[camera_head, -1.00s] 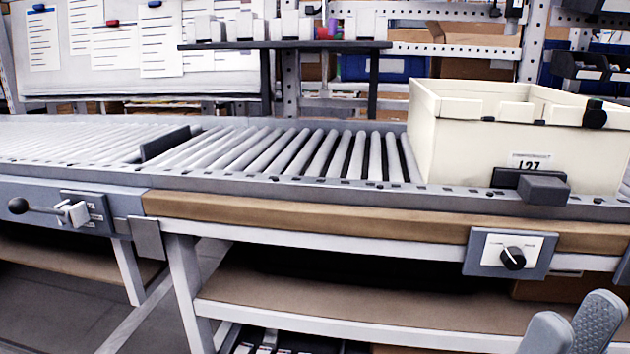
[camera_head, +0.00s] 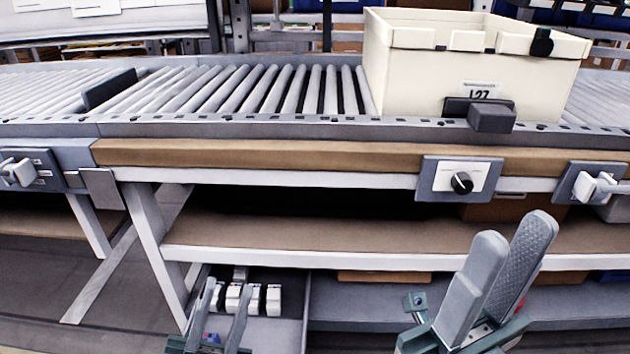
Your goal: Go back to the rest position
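My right gripper (camera_head: 515,232) is in front of the table's lower shelf at the lower right. Its two grey fingers point up, with a gap between them and nothing held. My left gripper (camera_head: 231,287) is low, left of the middle, with its fingers apart and nothing visibly gripped. White items (camera_head: 273,300) show behind and between its fingers.
The wooden front edge (camera_head: 270,155) of the conveyor table runs across the view. A knob panel (camera_head: 458,180) and a lever box (camera_head: 592,186) stick out from it. A lower shelf (camera_head: 330,240) and a table leg (camera_head: 155,245) are near the grippers. Bare floor (camera_head: 40,290) lies at left.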

